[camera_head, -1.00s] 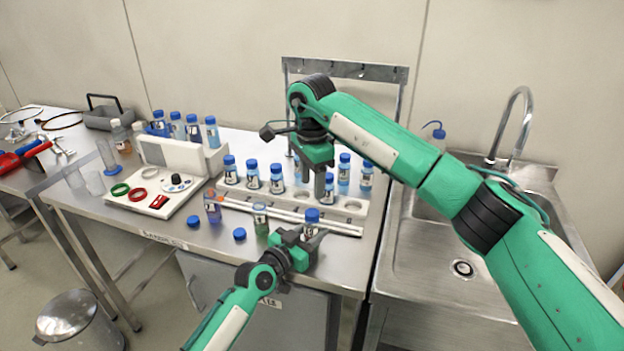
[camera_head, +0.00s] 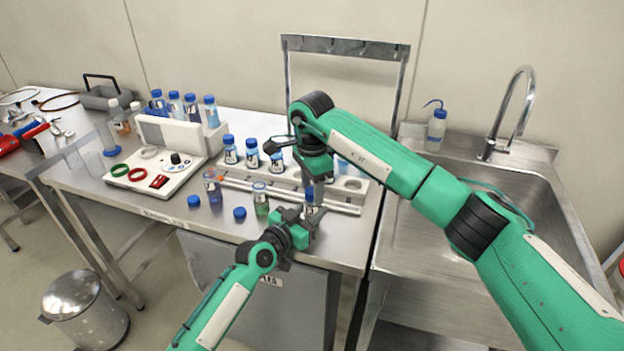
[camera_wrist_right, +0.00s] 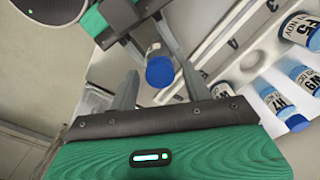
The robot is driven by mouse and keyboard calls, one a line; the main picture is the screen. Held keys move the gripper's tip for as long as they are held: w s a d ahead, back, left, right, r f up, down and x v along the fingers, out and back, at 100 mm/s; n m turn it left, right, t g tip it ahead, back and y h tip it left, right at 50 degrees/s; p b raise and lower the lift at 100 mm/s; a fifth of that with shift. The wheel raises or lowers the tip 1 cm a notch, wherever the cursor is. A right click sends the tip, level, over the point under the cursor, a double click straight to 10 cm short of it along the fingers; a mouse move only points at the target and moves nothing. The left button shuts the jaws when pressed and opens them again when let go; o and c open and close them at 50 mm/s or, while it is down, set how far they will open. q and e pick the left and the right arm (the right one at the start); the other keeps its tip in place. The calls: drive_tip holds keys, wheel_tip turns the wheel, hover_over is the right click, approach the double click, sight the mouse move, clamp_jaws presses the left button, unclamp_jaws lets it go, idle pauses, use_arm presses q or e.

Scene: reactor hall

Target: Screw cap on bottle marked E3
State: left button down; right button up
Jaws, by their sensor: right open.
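A small bottle (camera_head: 311,209) with a blue cap (camera_wrist_right: 160,72) on its top stands upright at the bench's front edge. Its label cannot be read. My left gripper (camera_head: 308,222) is shut around the bottle's body, low down. My right gripper (camera_head: 313,186) is open and points down at the cap from above. In the right wrist view, the blue cap sits between the spread fingers of my right gripper (camera_wrist_right: 160,88), with gaps to both sides. My right gripper partly hides the bottle and cap in the head view.
Two uncapped bottles, one purplish (camera_head: 213,188) and one green (camera_head: 261,200), stand left of the grippers. Two loose blue caps (camera_head: 193,200) (camera_head: 239,212) lie in front of them. A white rack (camera_head: 350,187) with several capped bottles is behind. A sink (camera_head: 470,210) is at right.

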drive_tip(key=c, duration=1)
drive_tip(key=m, duration=0.4)
drive_tip(key=shift+m, duration=0.3)
drive_tip(key=m, duration=0.4)
drive_tip(key=shift+m, duration=0.3)
drive_tip(key=m, duration=0.7)
drive_tip(key=shift+m, duration=0.3)
drive_tip(key=o, duration=1.2)
drive_tip(key=shift+c, duration=0.2)
